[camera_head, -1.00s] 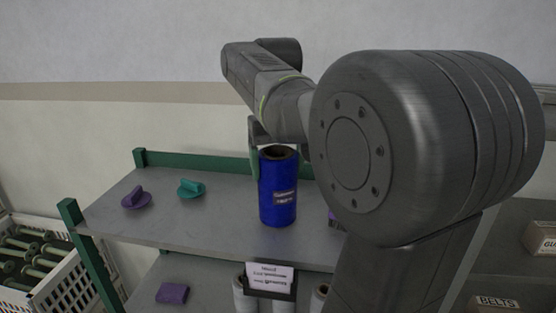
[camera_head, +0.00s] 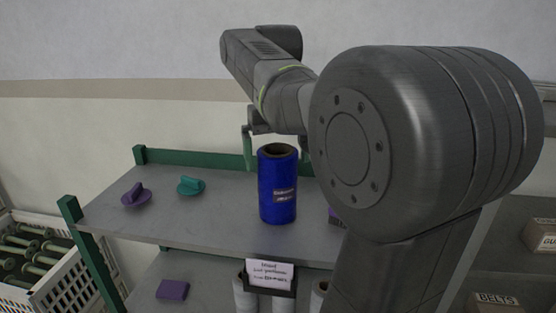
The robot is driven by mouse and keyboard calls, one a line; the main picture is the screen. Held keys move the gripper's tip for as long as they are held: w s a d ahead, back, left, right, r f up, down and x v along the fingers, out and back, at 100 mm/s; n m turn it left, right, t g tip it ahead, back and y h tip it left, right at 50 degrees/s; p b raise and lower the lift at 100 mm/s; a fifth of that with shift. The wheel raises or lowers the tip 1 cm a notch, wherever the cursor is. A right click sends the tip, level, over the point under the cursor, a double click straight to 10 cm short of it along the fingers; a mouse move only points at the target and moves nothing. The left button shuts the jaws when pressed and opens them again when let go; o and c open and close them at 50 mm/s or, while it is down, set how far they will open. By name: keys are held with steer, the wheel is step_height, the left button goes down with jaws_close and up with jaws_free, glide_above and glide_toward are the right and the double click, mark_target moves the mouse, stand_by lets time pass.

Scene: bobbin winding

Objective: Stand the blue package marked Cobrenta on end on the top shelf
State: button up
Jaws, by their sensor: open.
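The blue package (camera_head: 277,186) is a cylinder with a dark open top and a small label too blurred to read with certainty. It stands upright on end on the grey top shelf (camera_head: 185,222). My gripper (camera_head: 250,146) is behind and to the upper left of the package. One green finger shows beside the package's upper left edge, apart from it. The rest of the gripper is hidden by the package and my arm. The gripper is open, and the package stands free of it.
A purple knobbed piece (camera_head: 136,195) and a teal one (camera_head: 190,186) lie on the shelf's left. A white crate of bobbins (camera_head: 62,266) stands left.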

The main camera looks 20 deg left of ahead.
step_height(320, 180, up, 10)
steer(key=p, duration=0.1)
steer(key=shift+r+p, duration=0.25)
steer(key=shift+p, duration=0.05)
steer(key=shift+f, duration=0.1)
